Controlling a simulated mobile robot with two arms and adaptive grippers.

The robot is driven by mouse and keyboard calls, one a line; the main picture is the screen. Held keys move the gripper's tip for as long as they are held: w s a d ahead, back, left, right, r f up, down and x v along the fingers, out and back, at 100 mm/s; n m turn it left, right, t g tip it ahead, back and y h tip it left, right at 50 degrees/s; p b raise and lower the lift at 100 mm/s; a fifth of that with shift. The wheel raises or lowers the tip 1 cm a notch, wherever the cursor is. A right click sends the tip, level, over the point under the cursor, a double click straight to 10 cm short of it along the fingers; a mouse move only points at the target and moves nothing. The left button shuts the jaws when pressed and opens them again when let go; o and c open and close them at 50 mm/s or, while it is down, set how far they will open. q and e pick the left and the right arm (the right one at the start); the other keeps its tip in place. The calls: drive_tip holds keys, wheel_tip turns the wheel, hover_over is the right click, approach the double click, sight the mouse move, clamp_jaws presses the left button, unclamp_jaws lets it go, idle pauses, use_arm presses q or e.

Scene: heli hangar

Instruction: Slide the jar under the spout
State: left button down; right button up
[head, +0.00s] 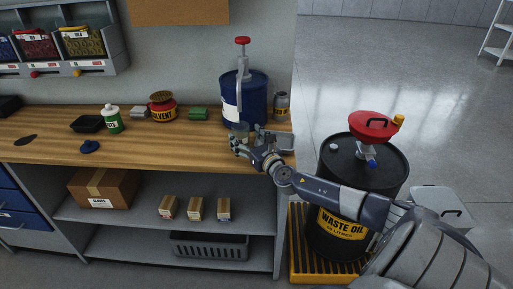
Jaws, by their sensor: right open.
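A small clear jar (240,129) stands on the wooden bench in front of a blue drum (259,98). The drum carries a hand pump with a red knob (242,41), and its grey spout (239,97) hangs down on the drum's front side, above the jar's area. My right gripper (243,141) is open at the jar, its fingers close about the jar's lower part and partly hiding it. I cannot tell whether they touch it or whether the jar is exactly below the spout. My left gripper is not in view.
A grey-lidded jar (281,105) stands right of the drum. A black waste oil drum (372,170) with red funnel (374,126) stands beyond the bench's right end.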

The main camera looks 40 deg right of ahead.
drive_tip(key=v, duration=0.7)
drive_tip(key=shift+s+a, duration=0.1)
drive_tip(key=shift+s, duration=0.25)
idle(0.5)
